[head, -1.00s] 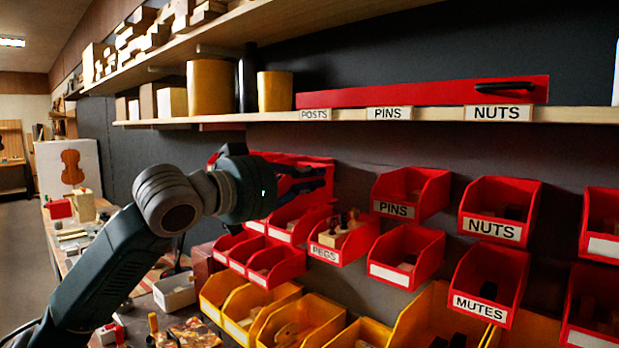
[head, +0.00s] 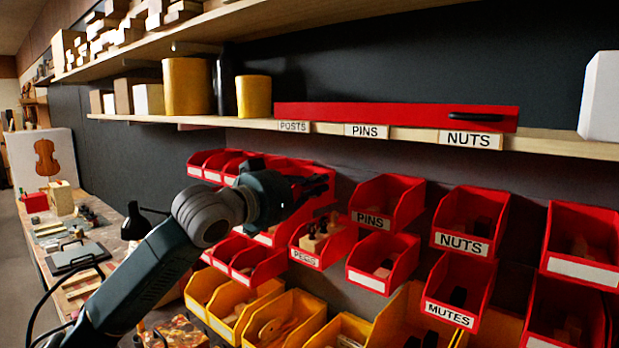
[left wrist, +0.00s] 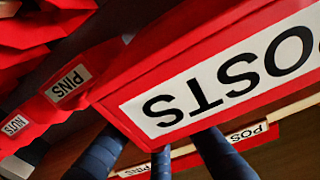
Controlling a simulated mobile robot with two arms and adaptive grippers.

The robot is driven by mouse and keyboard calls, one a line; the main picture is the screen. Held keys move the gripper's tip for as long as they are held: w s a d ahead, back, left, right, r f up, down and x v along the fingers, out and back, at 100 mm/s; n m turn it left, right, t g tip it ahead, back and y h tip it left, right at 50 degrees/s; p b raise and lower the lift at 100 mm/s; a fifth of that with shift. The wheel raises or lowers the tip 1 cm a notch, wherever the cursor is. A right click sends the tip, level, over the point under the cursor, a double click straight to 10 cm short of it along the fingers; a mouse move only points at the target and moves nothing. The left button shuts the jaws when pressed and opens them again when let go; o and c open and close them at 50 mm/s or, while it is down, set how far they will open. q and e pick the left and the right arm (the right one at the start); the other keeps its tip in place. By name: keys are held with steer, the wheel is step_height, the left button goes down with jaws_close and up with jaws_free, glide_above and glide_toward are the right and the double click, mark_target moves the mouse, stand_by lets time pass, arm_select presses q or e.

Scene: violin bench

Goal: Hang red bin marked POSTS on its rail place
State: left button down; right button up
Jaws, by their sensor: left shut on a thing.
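The red bin marked POSTS (left wrist: 215,85) fills much of the left wrist view, its white label upside down there. My left gripper (head: 318,184) is shut on it; its dark fingers (left wrist: 160,160) reach the bin's labelled front from below in the wrist view. In the head view the bin (head: 300,168) is mostly hidden behind the gripper, in front of the dark wall panel, left of the red PINS bin (head: 388,200). A POSTS label (head: 293,127) is on the shelf edge above. The rail behind the bin is hidden. My right gripper is not in view.
A NUTS bin (head: 470,220) hangs right of PINS. The PEGS bin (head: 325,240) is just below my gripper, with a MUTES bin (head: 460,290) lower right. Yellow bins (head: 285,320) stand below. The wooden shelf (head: 400,133) runs close above the arm.

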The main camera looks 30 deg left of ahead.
arm_select(q)
steer(key=w+d+p, duration=0.1)
steer(key=w+p, duration=0.5)
steer(key=w, duration=0.2)
steer(key=shift+w+d, duration=0.15)
steer(key=shift+w, duration=0.05)
stand_by(0.4)
steer(key=shift+r+p, duration=0.1)
steer(key=shift+p, duration=0.4)
stand_by(0.5)
steer(key=shift+w+d+p, duration=0.2)
steer(key=shift+w+p, duration=1)
steer(key=shift+w, duration=0.35)
stand_by(1.5)
steer(key=shift+f+b, duration=0.5)
steer(key=shift+f, duration=0.5)
stand_by(0.5)
steer(key=c, duration=1.8)
jaws_free()
